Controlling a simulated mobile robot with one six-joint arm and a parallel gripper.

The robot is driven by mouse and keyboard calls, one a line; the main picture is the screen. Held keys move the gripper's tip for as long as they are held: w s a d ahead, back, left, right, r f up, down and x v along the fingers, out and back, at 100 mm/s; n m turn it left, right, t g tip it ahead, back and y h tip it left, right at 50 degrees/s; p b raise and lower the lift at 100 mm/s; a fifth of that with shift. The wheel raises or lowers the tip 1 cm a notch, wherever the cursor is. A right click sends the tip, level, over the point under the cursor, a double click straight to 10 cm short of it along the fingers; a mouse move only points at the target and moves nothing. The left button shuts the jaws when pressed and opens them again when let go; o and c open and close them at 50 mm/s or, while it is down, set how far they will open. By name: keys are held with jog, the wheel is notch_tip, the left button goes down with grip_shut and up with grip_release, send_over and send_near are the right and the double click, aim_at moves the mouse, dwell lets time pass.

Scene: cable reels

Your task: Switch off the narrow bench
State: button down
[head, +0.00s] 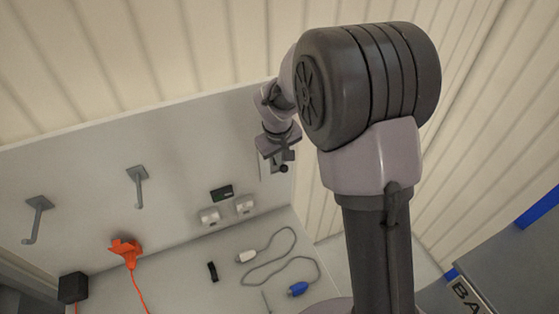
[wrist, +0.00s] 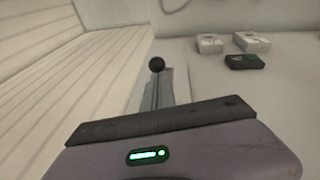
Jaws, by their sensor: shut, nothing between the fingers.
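A lever switch with a black ball knob (head: 284,168) is on the back panel near its right end. No label naming the narrow bench is readable.
Two white sockets (head: 209,216) (head: 245,205) and a small dark display unit (head: 221,192) are on the back panel (head: 85,160). Two grey hooks (head: 38,205) (head: 138,175) and an orange plug (head: 125,248) are left. A grey cable with a blue connector (head: 298,289) lies on the bench.

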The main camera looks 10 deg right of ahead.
aim_at(283, 172)
jog(key=f+t+b, duration=0.1)
jog(key=b, duration=0.3)
jog(key=s+f+t+b, duration=0.1)
jog(key=b, duration=0.4)
jog(key=shift+s+d+f+t+b, duration=0.2)
jog(key=shift+f+t+b, duration=0.1)
jog(key=shift+f, duration=0.1)
jog(key=t+b, duration=0.1)
jog(key=b, duration=0.2)
jog(key=f+b, duration=0.1)
jog(key=b, duration=0.2)
jog(key=shift+s+t+y, duration=0.35)
jog(key=shift+t+y, duration=0.05)
jog(key=shift+s+d+r+t+b, duration=0.15)
jog(key=shift+t+b, duration=0.15)
jog(key=shift+b, duration=0.5)
jog(key=shift+r+p, duration=0.6)
jog(key=shift+p, duration=0.1)
jog(key=shift+w, duration=0.2)
jog(key=shift+r, duration=0.1)
jog(key=shift+w+a+r+p, duration=0.25)
jog(key=shift+w+r+p, duration=0.1)
jog(key=shift+w, duration=0.25)
